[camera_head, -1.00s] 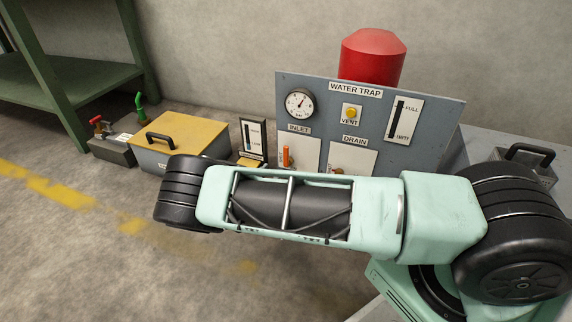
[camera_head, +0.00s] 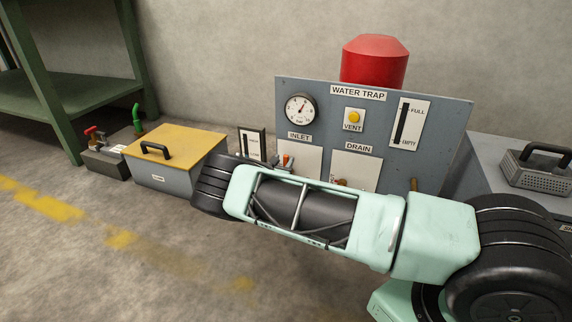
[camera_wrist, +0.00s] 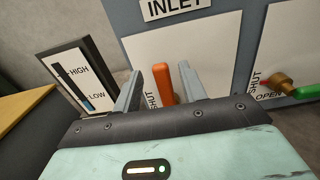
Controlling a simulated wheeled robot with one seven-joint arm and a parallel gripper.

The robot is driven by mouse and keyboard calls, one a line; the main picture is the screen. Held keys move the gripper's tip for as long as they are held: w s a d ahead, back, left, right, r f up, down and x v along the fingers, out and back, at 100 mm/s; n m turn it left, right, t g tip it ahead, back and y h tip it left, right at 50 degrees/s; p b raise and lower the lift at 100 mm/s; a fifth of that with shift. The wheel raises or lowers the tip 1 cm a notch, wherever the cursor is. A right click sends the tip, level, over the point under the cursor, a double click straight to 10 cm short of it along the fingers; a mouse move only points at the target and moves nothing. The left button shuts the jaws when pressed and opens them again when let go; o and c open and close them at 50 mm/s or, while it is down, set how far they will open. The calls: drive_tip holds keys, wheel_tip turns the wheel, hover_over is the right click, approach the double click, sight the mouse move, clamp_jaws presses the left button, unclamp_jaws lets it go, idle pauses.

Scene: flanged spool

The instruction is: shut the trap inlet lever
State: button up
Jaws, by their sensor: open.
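The inlet lever (camera_wrist: 163,84) has an orange handle and stands roughly upright in the wrist view, in front of a white plate below the INLET label (camera_wrist: 177,7). The word SHUT (camera_wrist: 153,101) is beside it on the left. Its orange handle also shows in the head view (camera_head: 287,160), partly hidden behind my arm. My gripper (camera_wrist: 159,73) is open, with one finger on each side of the handle. The right finger looks nearer to it; I cannot tell whether either touches. The lever's pivot is hidden.
The drain lever (camera_wrist: 304,92), with a green handle, is to the right. A HIGH/LOW gauge (camera_wrist: 75,80) stands left of the panel (camera_head: 440,110). A yellow-lidded box (camera_head: 175,145) is on the floor further left. A grey handled case (camera_head: 540,172) is at the right.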

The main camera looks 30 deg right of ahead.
sight(285, 157)
drive_tip(key=shift+b+x, duration=0.5)
drive_tip(key=shift+x, duration=0.7)
drive_tip(key=shift+w+d, duration=0.35)
drive_tip(key=shift+d, duration=0.05)
clamp_jaws()
